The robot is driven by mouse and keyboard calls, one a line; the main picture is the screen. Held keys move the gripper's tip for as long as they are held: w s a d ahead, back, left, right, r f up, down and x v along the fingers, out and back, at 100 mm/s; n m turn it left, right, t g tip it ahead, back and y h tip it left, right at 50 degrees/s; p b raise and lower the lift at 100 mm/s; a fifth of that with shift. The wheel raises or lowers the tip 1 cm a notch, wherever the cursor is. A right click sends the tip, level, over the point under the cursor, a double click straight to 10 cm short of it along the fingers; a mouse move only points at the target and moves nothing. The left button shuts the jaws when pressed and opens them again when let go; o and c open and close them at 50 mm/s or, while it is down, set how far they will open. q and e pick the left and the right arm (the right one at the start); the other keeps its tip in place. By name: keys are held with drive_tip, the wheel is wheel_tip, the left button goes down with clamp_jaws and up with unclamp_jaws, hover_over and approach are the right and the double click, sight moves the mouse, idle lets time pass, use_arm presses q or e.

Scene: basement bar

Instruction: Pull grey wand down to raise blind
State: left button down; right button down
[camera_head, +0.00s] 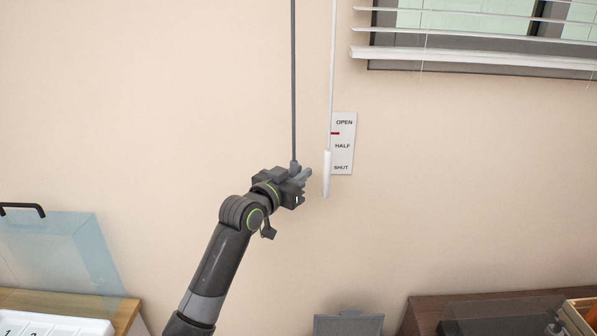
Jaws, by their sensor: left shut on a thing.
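The grey wand (293,85) hangs straight down the wall from above the top of the view. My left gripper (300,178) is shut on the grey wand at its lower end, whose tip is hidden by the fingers. A white wand (327,173) on a thin cord hangs just right of the gripper, apart from it. The white blind (480,60) is at the upper right, its slats spaced apart with window glass showing between them. A label plate (343,158) reads OPEN, HALF, SHUT, with a red mark (335,133) between OPEN and HALF. My right gripper is not in view.
A wooden surface with a white numbered tray (55,325) and a clear panel (60,255) with a black handle is at lower left. A grey bin-like object (348,324) is at bottom centre. A dark brown surface (425,308) is at lower right.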

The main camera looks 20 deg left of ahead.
use_arm(q)
wheel_tip(320, 180, down, 25)
drive_tip(key=b, duration=1.7)
drive_tip(key=shift+f, duration=0.1)
drive_tip(key=c, duration=1.3)
unclamp_jaws()
drive_tip(key=shift+c, duration=0.2)
drive_tip(key=shift+s, duration=0.1)
drive_tip(key=b+v, duration=0.1)
drive_tip(key=v, duration=1.6)
drive_tip(key=shift+s, duration=0.1)
